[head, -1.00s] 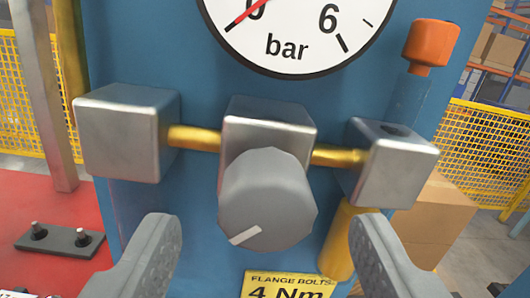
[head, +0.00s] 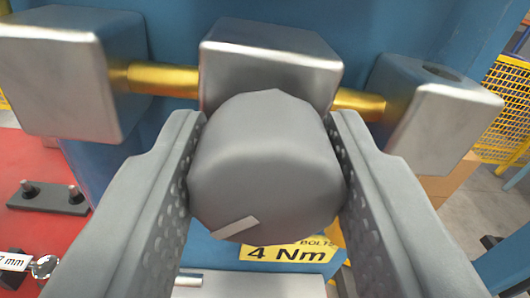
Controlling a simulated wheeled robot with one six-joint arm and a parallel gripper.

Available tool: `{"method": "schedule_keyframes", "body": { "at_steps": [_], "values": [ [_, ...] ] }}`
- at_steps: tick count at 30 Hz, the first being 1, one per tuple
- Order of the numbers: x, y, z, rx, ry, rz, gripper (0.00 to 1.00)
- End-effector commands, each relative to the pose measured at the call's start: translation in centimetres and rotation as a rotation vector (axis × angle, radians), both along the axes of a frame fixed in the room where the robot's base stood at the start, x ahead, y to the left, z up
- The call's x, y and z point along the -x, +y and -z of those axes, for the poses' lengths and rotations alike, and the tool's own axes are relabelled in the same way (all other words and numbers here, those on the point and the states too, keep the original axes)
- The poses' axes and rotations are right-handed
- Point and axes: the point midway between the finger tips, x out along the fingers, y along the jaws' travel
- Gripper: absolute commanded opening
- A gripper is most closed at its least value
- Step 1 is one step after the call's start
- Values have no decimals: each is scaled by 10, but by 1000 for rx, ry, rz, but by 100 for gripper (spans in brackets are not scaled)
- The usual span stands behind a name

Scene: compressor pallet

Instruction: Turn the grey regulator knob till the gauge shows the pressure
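The grey regulator knob (head: 266,165) is large in the middle of the head view, below the metal valve block (head: 270,72). A pale pointer mark on its face sits at the lower left. My gripper (head: 267,135) has one finger on each side of the knob. The knob covers the inner edges of both fingertips, and the pads appear to press on its sides. The gauge is out of view above, so its reading cannot be seen.
Brass pipes (head: 160,79) join the middle block to a left block (head: 75,75) and a right block (head: 430,105), close outside my fingers. A yellow "4 Nm" label (head: 287,252) lies below the knob. A bolted plate (head: 48,197) sits on the red surface at left.

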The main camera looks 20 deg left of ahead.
Motion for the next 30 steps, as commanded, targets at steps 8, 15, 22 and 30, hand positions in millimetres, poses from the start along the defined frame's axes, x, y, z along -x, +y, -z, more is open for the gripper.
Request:
{"method": "schedule_keyframes", "body": {
  "at_steps": [8,15,22,30],
  "values": [
    [0,0,0,-25,15,0,15],
    [0,0,0,-130,80,0,15],
    [0,-1,0,-301,186,0,15],
    [-1,-1,1,-521,320,0,15]
  ]
}}
